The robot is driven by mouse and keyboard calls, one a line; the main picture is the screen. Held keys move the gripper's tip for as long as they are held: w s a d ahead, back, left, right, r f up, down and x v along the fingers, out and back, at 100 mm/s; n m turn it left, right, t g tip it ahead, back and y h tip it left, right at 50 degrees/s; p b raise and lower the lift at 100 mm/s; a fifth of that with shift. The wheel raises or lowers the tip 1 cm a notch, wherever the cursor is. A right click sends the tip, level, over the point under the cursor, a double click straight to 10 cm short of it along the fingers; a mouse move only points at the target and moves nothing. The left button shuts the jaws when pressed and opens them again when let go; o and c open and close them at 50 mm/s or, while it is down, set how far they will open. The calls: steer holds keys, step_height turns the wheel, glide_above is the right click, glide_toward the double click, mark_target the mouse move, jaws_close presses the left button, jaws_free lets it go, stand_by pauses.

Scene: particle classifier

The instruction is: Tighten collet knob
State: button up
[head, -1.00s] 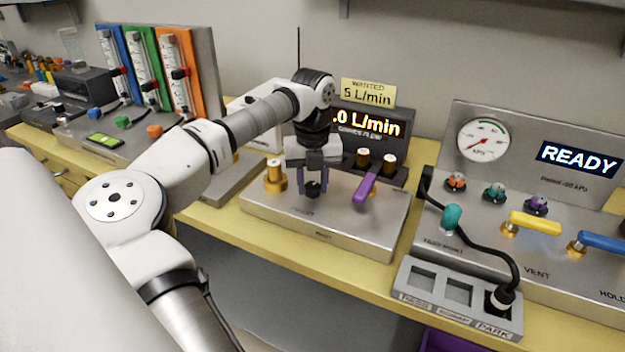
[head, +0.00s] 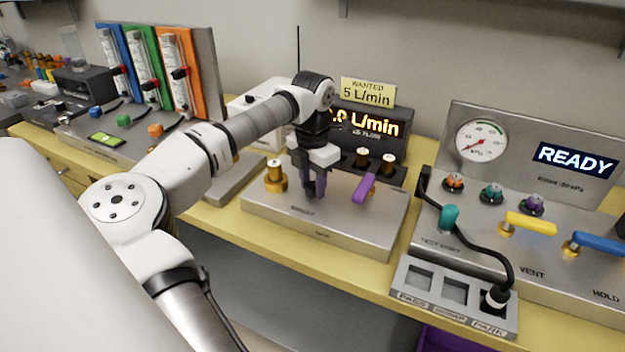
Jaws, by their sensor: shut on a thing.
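My gripper (head: 316,190) points down over the metal panel (head: 345,238) in the middle of the bench. It is shut on a small dark knob on that panel, which its fingers mostly hide. I take this to be the collet knob. To its left stands a brass fitting (head: 275,177). To its right is a purple lever (head: 364,188) on the same panel. Behind the panel, a display (head: 368,124) shows orange digits in L/min, partly covered by my wrist.
A yellow sign (head: 367,92) reads WANTED 5 L/min. To the right, a console with a gauge (head: 482,141) shows READY (head: 575,160); a black hose hangs in front of it. A grey three-slot holder (head: 455,310) sits at the bench edge. Coloured flow tubes (head: 150,68) stand at the left.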

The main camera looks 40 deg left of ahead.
mark_target(313, 185)
steer(key=shift+m, duration=2.1)
steer(key=o, duration=1)
step_height(313, 185, up, 14)
steer(key=shift+f, duration=0.1)
